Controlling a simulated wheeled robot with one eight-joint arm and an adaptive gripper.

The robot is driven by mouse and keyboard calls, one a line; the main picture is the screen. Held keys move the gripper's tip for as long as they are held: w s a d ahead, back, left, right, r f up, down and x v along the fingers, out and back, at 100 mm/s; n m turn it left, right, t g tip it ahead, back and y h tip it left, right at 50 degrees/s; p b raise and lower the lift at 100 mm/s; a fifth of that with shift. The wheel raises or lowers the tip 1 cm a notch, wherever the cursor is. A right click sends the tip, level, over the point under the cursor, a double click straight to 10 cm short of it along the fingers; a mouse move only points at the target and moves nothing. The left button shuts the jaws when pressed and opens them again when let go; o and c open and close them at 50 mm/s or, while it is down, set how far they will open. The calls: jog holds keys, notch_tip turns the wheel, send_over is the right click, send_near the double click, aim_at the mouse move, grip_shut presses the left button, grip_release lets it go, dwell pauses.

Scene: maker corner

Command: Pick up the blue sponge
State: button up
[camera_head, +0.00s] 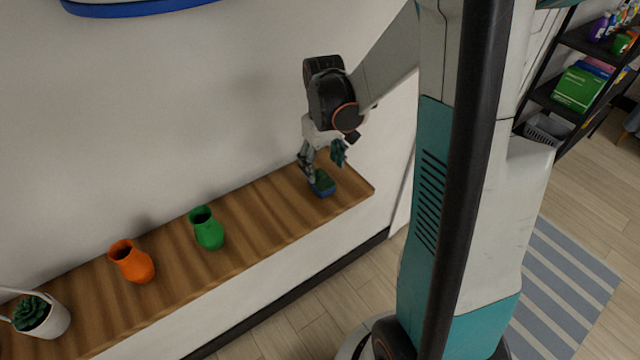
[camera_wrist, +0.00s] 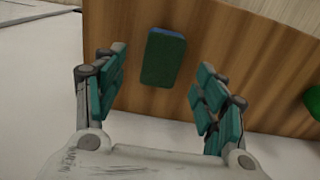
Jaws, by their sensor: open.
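The blue sponge (camera_head: 322,184) lies on the wooden shelf near its right end. It has a dark green top and a blue lower layer. In the wrist view the sponge (camera_wrist: 163,58) shows its green face, with a blue edge at the top. My gripper (camera_head: 324,168) is open, just above the sponge in the head view. In the wrist view my gripper (camera_wrist: 158,92) has its teal-padded fingers spread on either side, with the sponge between and slightly beyond them. I see no finger gripping the sponge.
The wooden shelf (camera_head: 262,208) runs along the white wall. A green vase (camera_head: 208,230), an orange vase (camera_head: 132,262) and a white planter (camera_head: 45,318) stand to the left. The shelf between sponge and green vase is clear. A black rack (camera_head: 560,95) stands at right.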

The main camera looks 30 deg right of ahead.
aim_at(321, 178)
jog(key=shift+w+a+f+b, duration=0.1)
jog(key=shift+f+b, duration=0.3)
jog(key=shift+f, duration=1.1)
jog(key=shift+w+a+f+b, duration=0.1)
jog(key=shift+f+b, duration=0.25)
jog(key=shift+f, duration=1.15)
jog(key=shift+c, duration=0.2)
jog(key=c, duration=0.8)
